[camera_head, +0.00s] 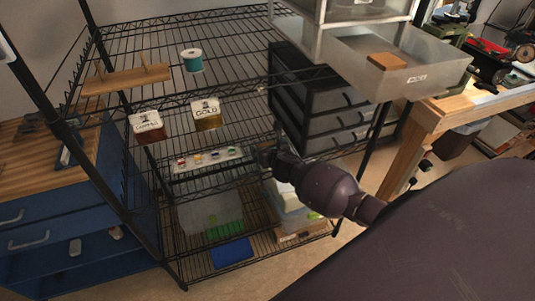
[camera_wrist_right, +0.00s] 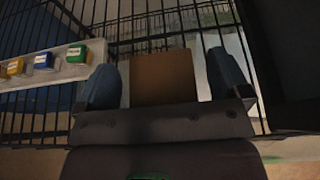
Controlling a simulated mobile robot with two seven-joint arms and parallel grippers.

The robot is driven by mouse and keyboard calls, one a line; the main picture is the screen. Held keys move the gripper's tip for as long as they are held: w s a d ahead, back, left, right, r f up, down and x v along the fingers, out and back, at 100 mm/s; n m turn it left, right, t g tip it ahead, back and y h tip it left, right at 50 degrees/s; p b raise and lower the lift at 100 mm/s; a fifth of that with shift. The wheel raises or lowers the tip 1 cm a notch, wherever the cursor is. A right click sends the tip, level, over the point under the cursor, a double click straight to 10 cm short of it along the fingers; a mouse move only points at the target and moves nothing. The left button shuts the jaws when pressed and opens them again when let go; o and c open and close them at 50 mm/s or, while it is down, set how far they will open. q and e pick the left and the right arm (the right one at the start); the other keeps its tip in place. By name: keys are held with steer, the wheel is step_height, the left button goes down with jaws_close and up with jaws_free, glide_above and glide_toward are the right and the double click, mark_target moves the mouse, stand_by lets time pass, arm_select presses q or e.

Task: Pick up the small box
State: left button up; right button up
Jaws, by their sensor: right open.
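A plain brown box-like block (camera_wrist_right: 163,77) shows in the right wrist view, between the two blue-grey fingers of my right gripper. Narrow gaps show on both sides of it, and its lower edge is hidden by the gripper body. My right gripper (camera_head: 264,156) is open in the head view, at the wire rack's middle shelf, right of a tray of small coloured boxes; it also shows in the right wrist view (camera_wrist_right: 165,85). In the head view I cannot make out the brown block at the fingers. My left gripper is not in view.
The pale tray (camera_head: 235,153) is close left of the gripper. Boxes labelled copper (camera_head: 147,126) and gold (camera_head: 207,114) and a teal spool (camera_head: 191,60) sit above. A dark drawer unit (camera_head: 290,85) and an open drawer with a brown block (camera_head: 388,61) are at right.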

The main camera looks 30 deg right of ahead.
steer(key=shift+w+d+f, duration=0.15)
steer(key=shift+w, duration=0.25)
steer(key=c, duration=1)
